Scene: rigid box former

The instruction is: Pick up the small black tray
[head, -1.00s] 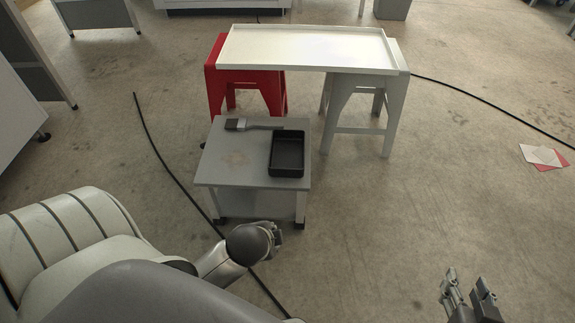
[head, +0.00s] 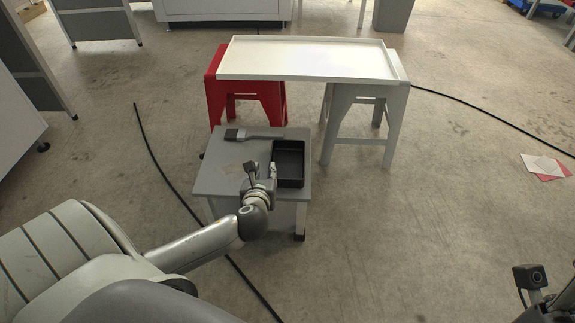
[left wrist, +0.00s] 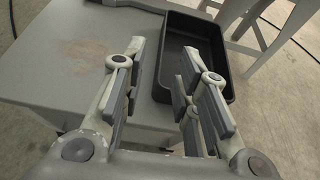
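The small black tray (head: 289,178) is a rectangular open box, lying flat and empty on the small grey table (head: 221,172), at its right side. In the left wrist view the tray (left wrist: 216,52) is just beyond my fingers. My left gripper (head: 270,173) is at the tray's near left side. The left wrist view shows the gripper (left wrist: 163,55) open, with the tray's left wall appearing between the fingers and the right finger overlapping the tray. I cannot tell whether they touch. My right wrist (head: 530,278) shows at the lower right; its fingers are not clear.
A brush (head: 254,134) lies at the back of the small table. Behind stand a red stool (head: 217,97) and a grey stool (head: 340,117) bearing a large white tray (head: 305,57). A black cable (head: 158,152) runs along the floor. Floor on the right is mostly clear.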

